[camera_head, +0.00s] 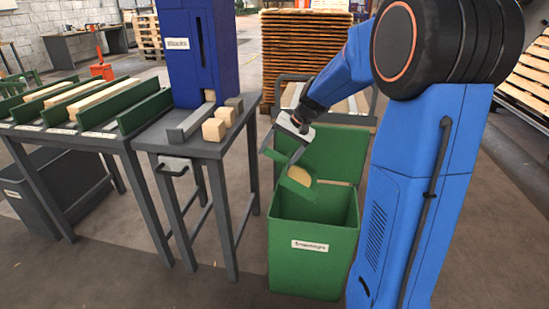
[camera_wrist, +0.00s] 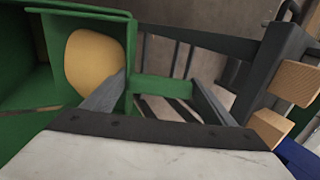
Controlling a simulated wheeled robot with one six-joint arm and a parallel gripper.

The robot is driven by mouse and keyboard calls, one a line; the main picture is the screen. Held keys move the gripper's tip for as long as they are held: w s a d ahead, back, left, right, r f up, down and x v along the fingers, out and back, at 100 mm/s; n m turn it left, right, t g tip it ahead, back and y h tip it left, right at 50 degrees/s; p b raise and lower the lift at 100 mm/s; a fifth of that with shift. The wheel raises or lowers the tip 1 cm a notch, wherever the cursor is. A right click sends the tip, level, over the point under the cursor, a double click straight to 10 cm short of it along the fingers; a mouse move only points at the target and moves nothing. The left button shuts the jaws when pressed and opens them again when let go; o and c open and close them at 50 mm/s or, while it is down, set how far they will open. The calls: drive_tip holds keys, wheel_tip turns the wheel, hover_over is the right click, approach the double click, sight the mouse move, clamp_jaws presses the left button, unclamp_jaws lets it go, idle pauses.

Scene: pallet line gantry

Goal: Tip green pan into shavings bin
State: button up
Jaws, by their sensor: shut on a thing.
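My gripper (camera_head: 287,158) hangs over the open green shavings bin (camera_head: 312,262), which has a white label on its front. It is shut on the green pan (camera_head: 294,187), and in the wrist view a green bar of the pan (camera_wrist: 162,88) lies between the fingers. The pan is tilted over the bin's opening, with a tan mound of shavings (camera_head: 300,175) in it. The mound also shows in the wrist view (camera_wrist: 95,64). The bin's inside floor is hidden in the head view.
A grey table (camera_head: 198,148) with wooden blocks (camera_head: 213,130) and a blue machine (camera_head: 198,50) behind it stands left of the bin. A bench with green rails (camera_head: 125,107) is further left. A pallet stack (camera_head: 300,50) stands behind. The floor in front is clear.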

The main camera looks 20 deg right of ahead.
drive_tip(key=shift+s+d+r+t+y, duration=0.35)
drive_tip(key=shift+s+d+r+y, duration=0.2)
drive_tip(key=shift+d, duration=0.2)
drive_tip(key=shift+s+d+r+t+y, duration=0.35)
drive_tip(key=shift+s+d+r+y, duration=0.15)
drive_tip(key=shift+d+y, duration=0.2)
drive_tip(key=s+d+r+t+y, duration=0.1)
drive_tip(key=s+d+t+y, duration=0.1)
drive_tip(key=d, duration=0.4)
drive_tip(key=shift+s+d+r+t+y, duration=0.15)
drive_tip(key=shift+s+r+t+y, duration=0.15)
drive_tip(key=shift+s+y, duration=0.65)
drive_tip(key=shift+s, duration=0.1)
